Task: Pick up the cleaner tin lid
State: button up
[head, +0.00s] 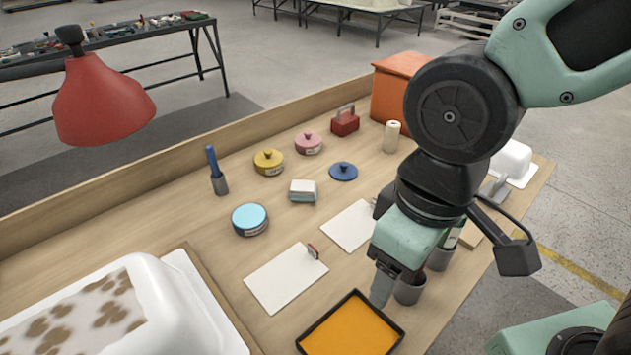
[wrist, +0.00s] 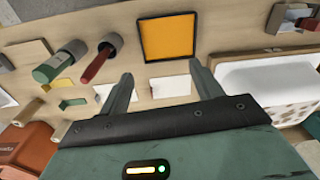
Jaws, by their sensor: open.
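A dark blue round lid (head: 343,171) with a knob lies flat on the bench, apart from any tin. A blue tin (head: 250,220) with a light blue top surface stands open to its lower left. A yellow tin (head: 268,162) and a pink tin (head: 308,143) wear knobbed lids. The labels are too small to read, so I cannot tell which is cleaner. My gripper (head: 382,288) points down near the front of the bench, well away from the lids. In the wrist view its two fingers (wrist: 162,80) are apart with nothing held; no lid is clearly visible there.
A black-rimmed tray of orange (head: 350,328) and grey cups (head: 408,291) are close to my gripper. White sheets (head: 286,278) lie beyond. A white block (head: 303,191), red weight (head: 345,121) and cream roll (head: 391,137) stand near the blue lid. A white tub shell (head: 165,305) fills the lower left.

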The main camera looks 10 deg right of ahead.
aim_at(342, 171)
jog(key=l+u, duration=1)
